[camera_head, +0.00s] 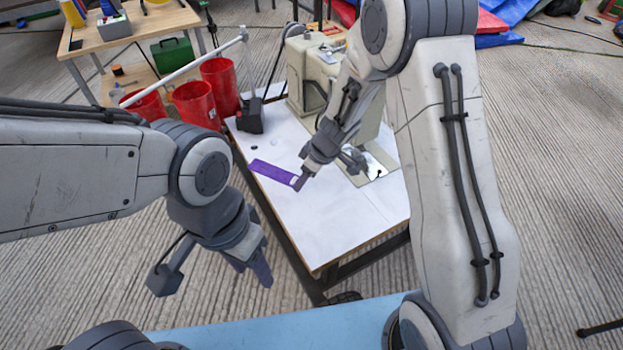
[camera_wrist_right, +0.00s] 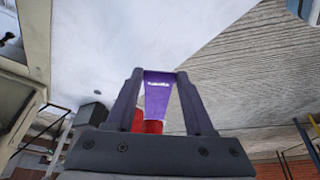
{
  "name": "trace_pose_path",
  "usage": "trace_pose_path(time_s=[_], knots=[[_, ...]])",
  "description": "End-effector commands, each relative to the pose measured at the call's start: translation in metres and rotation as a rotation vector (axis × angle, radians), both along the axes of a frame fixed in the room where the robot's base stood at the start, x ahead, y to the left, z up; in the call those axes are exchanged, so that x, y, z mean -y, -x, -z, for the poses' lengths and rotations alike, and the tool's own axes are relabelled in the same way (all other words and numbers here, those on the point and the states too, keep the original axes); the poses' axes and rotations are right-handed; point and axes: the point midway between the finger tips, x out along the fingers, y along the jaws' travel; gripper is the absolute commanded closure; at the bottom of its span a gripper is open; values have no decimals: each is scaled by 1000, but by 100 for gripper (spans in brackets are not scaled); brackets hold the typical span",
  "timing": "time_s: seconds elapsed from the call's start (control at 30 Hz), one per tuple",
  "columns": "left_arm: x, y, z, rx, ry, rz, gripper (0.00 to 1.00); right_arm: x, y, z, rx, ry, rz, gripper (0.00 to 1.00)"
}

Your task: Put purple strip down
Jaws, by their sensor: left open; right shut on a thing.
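A flat purple strip (camera_head: 272,172) shows over the left part of the white table top (camera_head: 330,228). My right gripper (camera_head: 300,182) is shut on the strip's right end. In the right wrist view the purple strip (camera_wrist_right: 158,98) runs out from between the two fingertips (camera_wrist_right: 160,75), with a small white mark on it. I cannot tell whether the strip touches the table. My left gripper (camera_head: 250,268) is open and empty, off the table's left side and nearer to me.
A cream sewing machine (camera_head: 305,75) stands at the table's back, with a dark box (camera_head: 250,116) on its left. Red bins (camera_head: 196,105) stand behind the table's left corner. A wooden workbench (camera_head: 140,25) is at the far left. The table's front is clear.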

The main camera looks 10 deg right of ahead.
Motion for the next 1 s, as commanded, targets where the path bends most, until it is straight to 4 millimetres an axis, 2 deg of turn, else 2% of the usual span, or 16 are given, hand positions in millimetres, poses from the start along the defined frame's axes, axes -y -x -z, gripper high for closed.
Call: trace_pose_path(time_s=[0.03,0.2,0.3,0.43,0.53,0.73,1.0], knots=[[0,0,-24,0,0,0,50,16,-9,-13,0,7,-131,100],[0,0,-56,0,0,0,50,66,-13,-16,-4,19,-591,100],[0,0,-70,0,0,0,50,98,-7,-16,-15,15,-801,100],[0,0,-77,0,0,0,50,124,2,-13,-29,5,-961,100],[0,0,-73,0,0,0,50,131,6,-1,-33,0,-1008,100],[0,0,-59,-1,-1,0,50,132,6,39,-33,0,-1015,100],[0,0,-53,0,0,0,50,131,5,61,-31,2,-1015,100]])
